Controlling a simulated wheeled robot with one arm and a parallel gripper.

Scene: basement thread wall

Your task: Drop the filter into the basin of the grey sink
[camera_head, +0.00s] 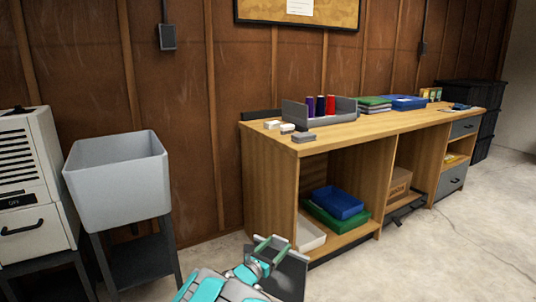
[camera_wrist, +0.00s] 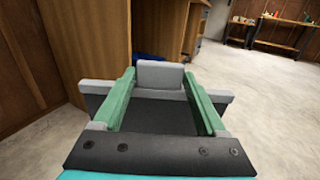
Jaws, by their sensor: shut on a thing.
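The grey sink (camera_head: 118,192) stands on a dark stand at the left of the head view, its basin open at the top. The basin's floor is hidden. My gripper (camera_head: 268,243) is at the bottom centre, to the right of the sink and apart from it. Its green fingers are shut on the filter, a dark flat piece (camera_head: 290,275) with grey edges. In the wrist view the filter (camera_wrist: 160,118) shows between and beyond the fingers of my gripper (camera_wrist: 158,76), with grey parts sticking out on both sides. Its underside is hidden.
A white louvred unit (camera_head: 28,180) stands close left of the sink. A long wooden workbench (camera_head: 270,180) with trays and spools runs along the wall at the right. Bare concrete floor (camera_head: 440,250) lies in front of the bench.

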